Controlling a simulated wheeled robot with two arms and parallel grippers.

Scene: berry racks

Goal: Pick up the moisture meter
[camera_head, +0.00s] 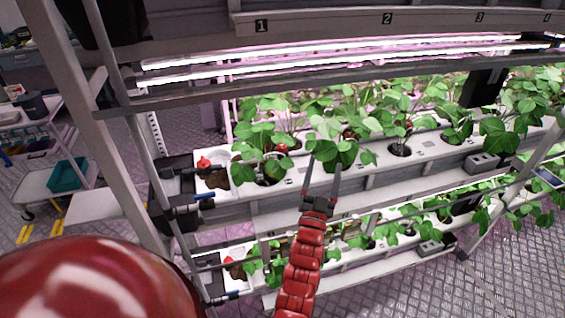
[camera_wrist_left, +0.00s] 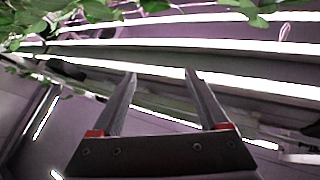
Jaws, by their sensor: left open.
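My left gripper (camera_head: 323,162) reaches up from the bottom of the head view to the front edge of the upper planting trough. Its two dark fingers are spread, with nothing between them. The left wrist view shows the same open fingers (camera_wrist_left: 160,76) with leaves above and pale rails behind. I cannot make out a moisture meter for sure in either view. A small device with a bluish face (camera_head: 549,177) sits at the far right of the rack, too small to identify. My right gripper is not in view.
Leafy plants (camera_head: 340,125) fill the white upper trough (camera_head: 430,160) around the gripper. A lit shelf (camera_head: 330,60) runs above, and a lower planted tier lies below. A cart with a teal bin (camera_head: 68,174) stands left.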

